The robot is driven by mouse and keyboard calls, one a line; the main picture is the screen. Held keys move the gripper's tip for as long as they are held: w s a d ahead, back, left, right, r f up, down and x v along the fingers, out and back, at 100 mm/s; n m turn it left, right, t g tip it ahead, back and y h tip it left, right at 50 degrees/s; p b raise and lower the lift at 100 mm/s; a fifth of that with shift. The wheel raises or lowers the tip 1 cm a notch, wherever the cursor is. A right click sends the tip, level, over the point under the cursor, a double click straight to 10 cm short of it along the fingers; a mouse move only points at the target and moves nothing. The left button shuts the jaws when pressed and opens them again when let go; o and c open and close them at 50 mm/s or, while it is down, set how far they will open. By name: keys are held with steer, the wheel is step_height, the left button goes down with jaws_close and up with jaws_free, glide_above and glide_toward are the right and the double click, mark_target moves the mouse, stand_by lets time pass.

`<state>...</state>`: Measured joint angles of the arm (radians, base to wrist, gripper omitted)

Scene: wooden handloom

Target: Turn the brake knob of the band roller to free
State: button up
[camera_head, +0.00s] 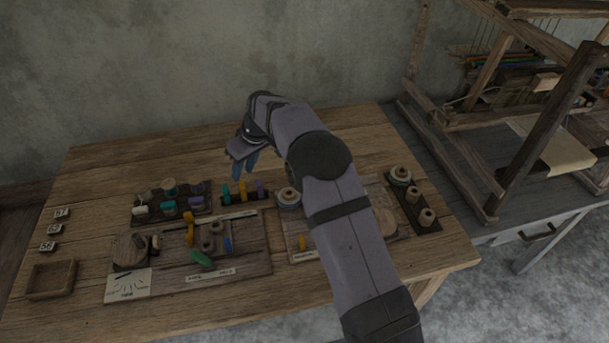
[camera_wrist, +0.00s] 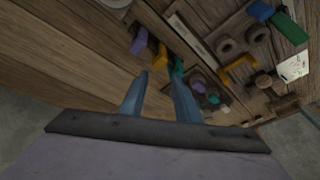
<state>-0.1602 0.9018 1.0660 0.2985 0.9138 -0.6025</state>
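My gripper (camera_head: 244,170) hangs above the back middle of the table, near a dark rack of upright coloured pegs. In the wrist view its two blue fingers (camera_wrist: 160,78) are apart with nothing between them. A left board (camera_head: 240,265) carries a round wooden piece (camera_head: 129,250), a yellow handle (camera_head: 189,229), grey rings (camera_head: 212,236), a green lever (camera_head: 202,259) and a blue piece (camera_head: 228,244). I cannot tell which part is the brake knob of the band roller. A second board (camera_head: 297,246) is partly hidden behind my arm; a wooden disc (camera_head: 386,222) shows beyond it.
The peg rack holds teal, yellow (camera_head: 242,190) and purple pegs. A spool tray (camera_head: 147,217) stands left of it, another tray with spools (camera_head: 426,217) at right. An empty wooden box (camera_head: 50,279) is front left. The loom (camera_head: 480,120) stands right. The table's back left is clear.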

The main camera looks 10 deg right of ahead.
steer(key=s+d+f+n+t+b, duration=0.1)
steer(key=s+d, duration=0.1)
steer(key=d, duration=1.5)
steer(key=s+d+b, duration=0.1)
steer(key=s+d, duration=0.2)
steer(key=d, duration=1.4)
steer(key=shift+p+x, duration=1.35)
steer(key=shift+x, duration=2.55)
steer(key=shift+w+a+r, duration=0.1)
steer(key=shift+w+a, duration=0.05)
steer(key=shift+c, duration=0.6)
jaws_close()
